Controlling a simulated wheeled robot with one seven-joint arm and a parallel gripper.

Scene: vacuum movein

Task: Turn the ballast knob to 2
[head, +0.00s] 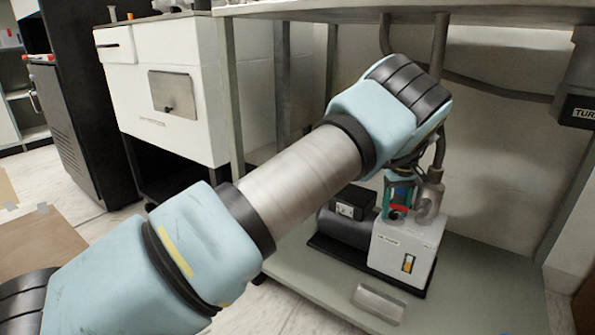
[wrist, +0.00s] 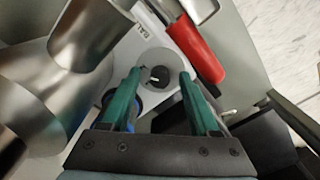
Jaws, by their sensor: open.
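The ballast knob (wrist: 160,76) is small and black with a white pointer mark, on a pale round dial (wrist: 153,60) in the wrist view. Part of a label beginning "BAL" shows beside it; no scale numbers are readable. My gripper (wrist: 163,78) is open, with its green fingertips on either side of the knob. A small gap seems to show on the right; whether the left fingertip touches is unclear. In the head view my gripper (head: 398,195) points down at the top of the white and dark vacuum pump (head: 400,246), and the knob is hidden.
A red handle (wrist: 203,50) lies close beside the right finger. Shiny metal pipework (wrist: 85,40) crowds the left; a metal fitting (head: 429,195) also stands beside my gripper in the head view. The pump sits on a low shelf (head: 465,290) under a bench top (head: 330,8).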

